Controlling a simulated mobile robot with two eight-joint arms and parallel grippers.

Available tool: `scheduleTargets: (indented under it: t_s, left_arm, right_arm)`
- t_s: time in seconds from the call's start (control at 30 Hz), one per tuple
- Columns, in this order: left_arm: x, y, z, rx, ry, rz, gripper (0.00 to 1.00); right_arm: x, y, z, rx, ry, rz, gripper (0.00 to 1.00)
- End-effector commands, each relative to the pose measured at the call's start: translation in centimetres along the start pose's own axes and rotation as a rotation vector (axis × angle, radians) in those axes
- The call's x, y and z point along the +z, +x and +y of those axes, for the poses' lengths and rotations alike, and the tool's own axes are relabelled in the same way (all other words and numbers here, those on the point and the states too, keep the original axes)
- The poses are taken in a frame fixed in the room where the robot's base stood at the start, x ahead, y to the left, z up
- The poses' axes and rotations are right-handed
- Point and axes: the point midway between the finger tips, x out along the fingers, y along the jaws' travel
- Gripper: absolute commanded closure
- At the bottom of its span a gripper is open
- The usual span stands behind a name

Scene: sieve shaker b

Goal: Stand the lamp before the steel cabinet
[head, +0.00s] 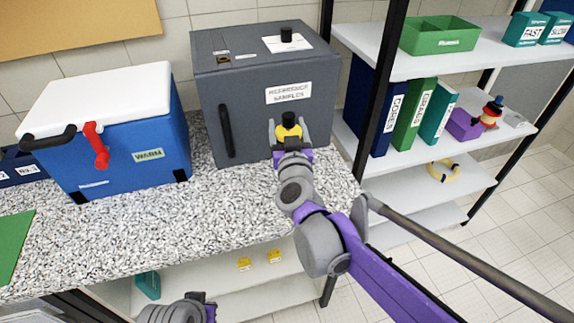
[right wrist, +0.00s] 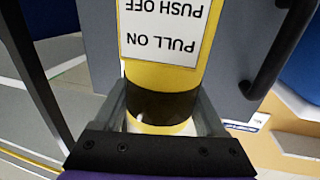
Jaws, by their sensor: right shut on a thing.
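The lamp, a yellow cylinder with a black top (head: 288,132), is in front of the lower right of the grey steel cabinet (head: 262,75) in the head view. My right gripper (head: 288,140) is shut around it. In the right wrist view the yellow lamp (right wrist: 205,75) stands between the fingers, with a dark band and a white "PULL ON PUSH OFF" label that reads upside down. The gripper and arm hide its base, so I cannot tell whether it touches the bench. Part of my left gripper (head: 208,308) shows at the bottom edge; its fingers are not clear.
The speckled bench (head: 190,230) is clear in front of the cabinet. A blue cool box (head: 125,140) with a white lid stands left of it. A shelf rack (head: 470,55) with binders stands to the right. A black-knobbed item (head: 287,36) is on the cabinet top.

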Motion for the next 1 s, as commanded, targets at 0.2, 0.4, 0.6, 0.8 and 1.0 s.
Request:
scheduleTargets:
  t_s: [0.2, 0.4, 0.6, 0.8, 1.0]
  left_arm:
    - [0.3, 0.5, 0.0, 0.000, 0.000, -0.002, 1.00]
    - [0.5, 0.8, 0.0, 0.000, 0.000, -0.003, 1.00]
    - [0.6, 1.1, 0.0, 0.000, 0.000, -0.004, 1.00]
    - [0.6, 1.0, 0.0, 0.000, 0.000, -0.004, 1.00]
    - [0.8, 1.3, 0.0, 0.000, 0.000, -0.005, 1.00]
  right_arm:
    - [3.8, 0.0, 0.0, 0.001, 0.000, 0.000, 1.00]
    - [6.0, 0.0, 0.0, 0.001, 0.001, -0.001, 1.00]
    - [8.0, 0.0, 0.1, 0.001, 0.000, 0.000, 1.00]
    - [8.0, 0.0, 0.1, 0.001, 0.000, 0.000, 1.00]
    - [8.3, 0.0, 0.0, 0.001, 0.000, -0.001, 0.22]
